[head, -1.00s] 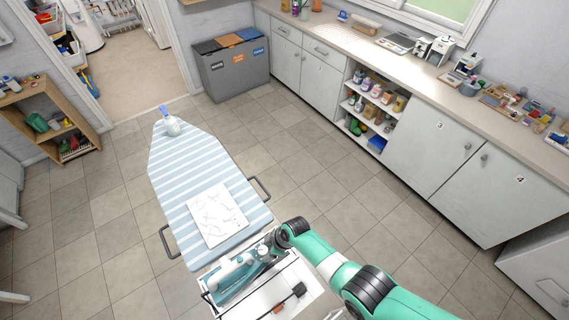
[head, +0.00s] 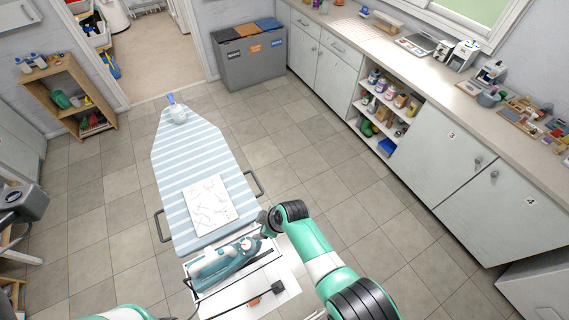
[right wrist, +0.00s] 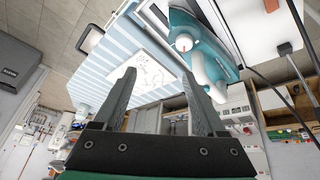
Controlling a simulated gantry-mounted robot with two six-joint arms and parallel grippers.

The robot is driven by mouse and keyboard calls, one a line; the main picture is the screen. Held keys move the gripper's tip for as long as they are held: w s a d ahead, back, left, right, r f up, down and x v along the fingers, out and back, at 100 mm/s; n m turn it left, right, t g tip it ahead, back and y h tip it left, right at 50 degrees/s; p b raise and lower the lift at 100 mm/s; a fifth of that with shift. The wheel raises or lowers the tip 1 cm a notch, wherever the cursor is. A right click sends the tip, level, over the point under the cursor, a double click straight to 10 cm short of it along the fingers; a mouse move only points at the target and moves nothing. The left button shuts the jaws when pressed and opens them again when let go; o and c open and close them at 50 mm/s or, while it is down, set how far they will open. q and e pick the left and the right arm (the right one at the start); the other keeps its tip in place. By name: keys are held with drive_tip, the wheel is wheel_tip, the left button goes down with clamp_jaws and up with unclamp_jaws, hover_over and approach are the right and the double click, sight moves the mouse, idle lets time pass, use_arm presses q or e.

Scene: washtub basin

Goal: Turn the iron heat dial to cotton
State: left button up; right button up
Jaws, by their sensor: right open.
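The teal and white iron (head: 228,264) lies on the white rest at the near end of the ironing board (head: 200,150). In the right wrist view the iron (right wrist: 215,60) is upper right, with a white round knob (right wrist: 184,43) bearing a red mark, which looks like the heat dial. Its settings cannot be read. My right gripper (head: 264,220) is beside the iron, on its far right. In the right wrist view its fingers (right wrist: 160,88) are apart and empty, with the knob beyond them. Of my left arm only a teal piece shows at the bottom edge; its gripper is out of view.
A white folded cloth (head: 211,205) with creases lies on the striped board. A spray bottle (head: 177,113) stands at the board's far end. Counters (head: 440,90) run along the right; the tiled floor between is clear.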

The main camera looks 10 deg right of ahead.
drive_tip(key=w+d+r+t, duration=0.2)
drive_tip(key=w+r+t, duration=0.1)
drive_tip(key=w+r, duration=0.3)
drive_tip(key=w+d+r+m+t+b, duration=0.1)
drive_tip(key=w+d+r+t, duration=0.1)
drive_tip(key=w+r, duration=0.4)
drive_tip(key=shift+d+r+m+t, duration=0.3)
drive_tip(key=shift+r+t, duration=0.1)
drive_tip(key=shift+r, duration=0.95)
drive_tip(key=shift+w, duration=0.1)
